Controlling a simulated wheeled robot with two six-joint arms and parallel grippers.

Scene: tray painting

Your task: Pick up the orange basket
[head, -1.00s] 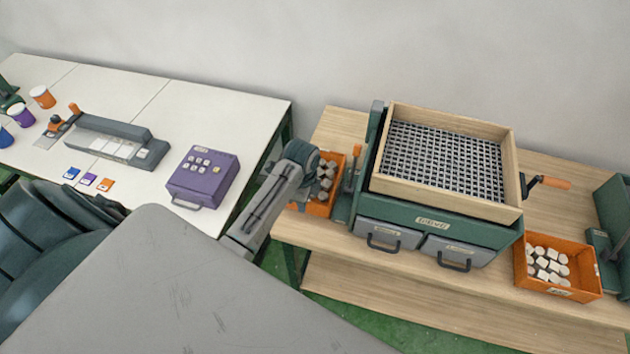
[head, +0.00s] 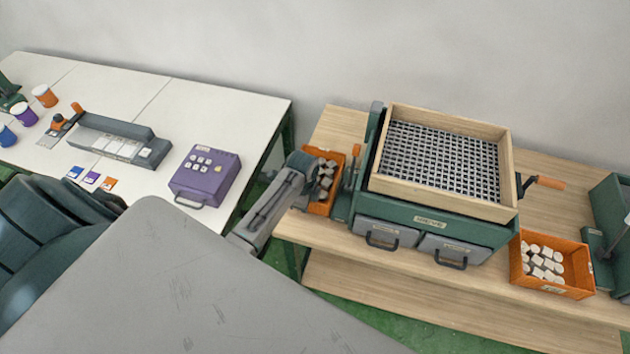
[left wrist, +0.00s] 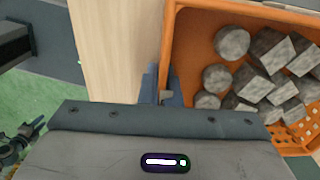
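An orange basket (head: 325,207) holding several grey blocks stands on the wooden bench, left of the sieve. The basket appears to rest on the bench. My right gripper is not in view.
A second orange basket (head: 541,284) with several white pieces stands right of the green sieve machine (head: 400,211). The sieve stands close to the first basket's right side. A purple box (head: 200,185) sits on the white table at left, across a gap.

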